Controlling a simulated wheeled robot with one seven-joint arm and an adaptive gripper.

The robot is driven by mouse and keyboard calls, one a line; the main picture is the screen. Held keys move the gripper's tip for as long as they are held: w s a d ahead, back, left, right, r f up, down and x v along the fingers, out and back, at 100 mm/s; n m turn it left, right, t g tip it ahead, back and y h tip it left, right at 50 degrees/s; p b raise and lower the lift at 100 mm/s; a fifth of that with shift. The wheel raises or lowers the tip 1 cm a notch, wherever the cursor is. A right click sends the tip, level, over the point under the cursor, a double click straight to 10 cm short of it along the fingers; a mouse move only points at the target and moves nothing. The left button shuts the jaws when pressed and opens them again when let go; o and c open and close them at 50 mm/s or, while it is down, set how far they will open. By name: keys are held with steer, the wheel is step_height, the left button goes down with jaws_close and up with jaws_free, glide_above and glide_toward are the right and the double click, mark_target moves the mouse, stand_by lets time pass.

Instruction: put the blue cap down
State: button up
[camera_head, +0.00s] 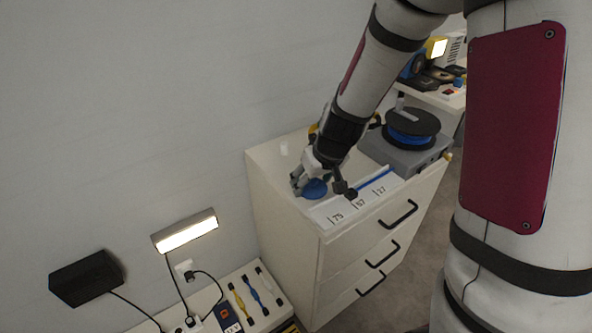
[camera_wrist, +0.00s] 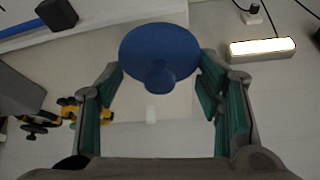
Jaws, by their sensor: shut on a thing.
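The blue cap (camera_head: 315,188) is a round disc with a small knob. In the wrist view the cap (camera_wrist: 160,48) sits between the two green-padded fingers of my gripper (camera_wrist: 164,77), which are shut on it. In the head view my gripper (camera_head: 308,184) is over the top of the white drawer cabinet (camera_head: 268,155), near its left front edge and beside the numbered strip. I cannot tell whether the cap touches the cabinet top. My gripper partly hides the cap in the head view.
A white strip with numbers (camera_head: 340,208), a blue rod (camera_head: 375,180) and a black block (camera_head: 352,194) lie at the front. A grey box with a black-and-blue spool (camera_head: 411,129) stands right. A small white cylinder (camera_head: 284,149) stands behind. A lit lamp (camera_head: 185,232) is left, below.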

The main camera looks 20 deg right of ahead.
steer(key=w, duration=0.3)
steer(key=w+a, duration=0.1)
steer(key=w, duration=0.2)
steer(key=w+f, duration=0.1)
steer(key=w, duration=0.2)
steer(key=shift+w+a+p, duration=0.25)
steer(key=shift+p, duration=0.05)
steer(key=shift+f+b, duration=0.45)
steer(key=shift+f, duration=1.25)
steer(key=shift+f, duration=0.2)
steer(key=o, duration=0.8)
steer(key=shift+o, duration=0.4)
steer(key=shift+r, duration=0.1)
steer(key=shift+r, duration=0.1)
